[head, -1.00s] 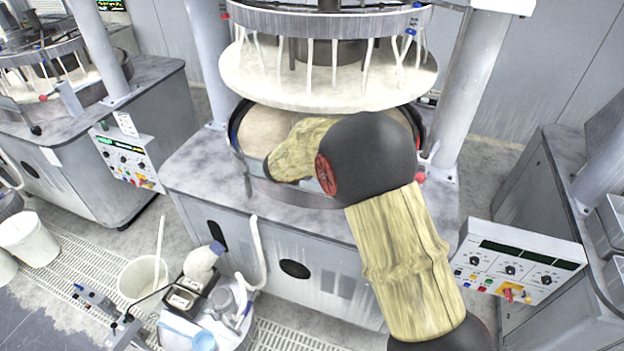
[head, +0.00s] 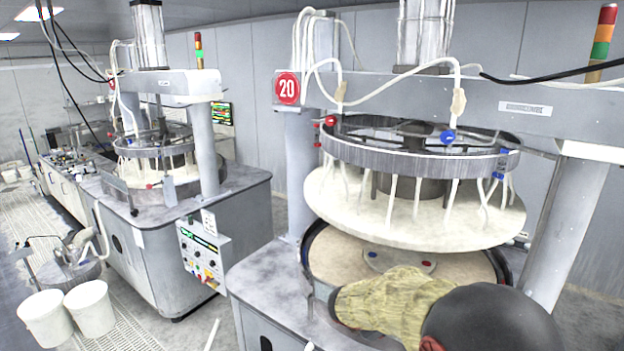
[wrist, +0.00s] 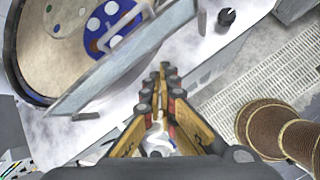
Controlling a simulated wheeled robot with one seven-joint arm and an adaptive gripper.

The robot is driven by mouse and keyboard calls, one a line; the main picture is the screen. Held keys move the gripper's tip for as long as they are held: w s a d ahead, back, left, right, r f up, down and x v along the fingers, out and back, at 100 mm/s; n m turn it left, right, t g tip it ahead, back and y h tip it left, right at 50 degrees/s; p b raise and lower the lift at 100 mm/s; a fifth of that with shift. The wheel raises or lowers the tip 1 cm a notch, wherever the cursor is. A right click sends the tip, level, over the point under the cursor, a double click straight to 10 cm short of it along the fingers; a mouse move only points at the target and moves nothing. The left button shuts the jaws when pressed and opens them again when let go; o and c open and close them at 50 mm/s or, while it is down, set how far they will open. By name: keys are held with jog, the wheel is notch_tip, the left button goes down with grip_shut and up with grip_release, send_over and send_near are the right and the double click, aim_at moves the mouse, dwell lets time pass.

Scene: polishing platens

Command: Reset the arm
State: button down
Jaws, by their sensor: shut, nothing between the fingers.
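My gripper (wrist: 167,76) is in the wrist view, its two dark-tipped fingers together with nothing between them. It is above the pale machine deck beside the round lower platen (wrist: 28,62). I cannot tell its height above the deck. In the head view my arm, with a yellowish cover and dark joint, crosses the lower right in front of the lower platen (head: 330,258); the gripper is hidden there. The raised upper plate (head: 420,222) hangs above the lower platen with a gap between them.
A flat grey panel (wrist: 125,55) crosses beside my fingers in the wrist view. A slotted floor grating (wrist: 235,75) lies to the right. A second polishing machine (head: 150,235) stands left, with a control box (head: 202,255). White buckets (head: 90,308) stand on the floor.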

jog(key=s+f+m+y+b, duration=0.3)
jog(key=s+m+b, duration=0.7)
jog(key=s, duration=0.7)
jog(key=s+a+f+m+y+b, duration=0.1)
jog(key=s+f+m+y+b, duration=0.1)
jog(key=s+f+m+b, duration=0.5)
jog(key=shift+s+a+f+m+y+b, duration=0.15)
jog(key=shift+s+m+y+b, duration=0.25)
jog(key=shift+s+m+b, duration=3.4)
jog(key=s+n+b, duration=0.2)
jog(key=s+n, duration=0.1)
jog(key=s, duration=0.1)
jog(key=shift+b, duration=0.35)
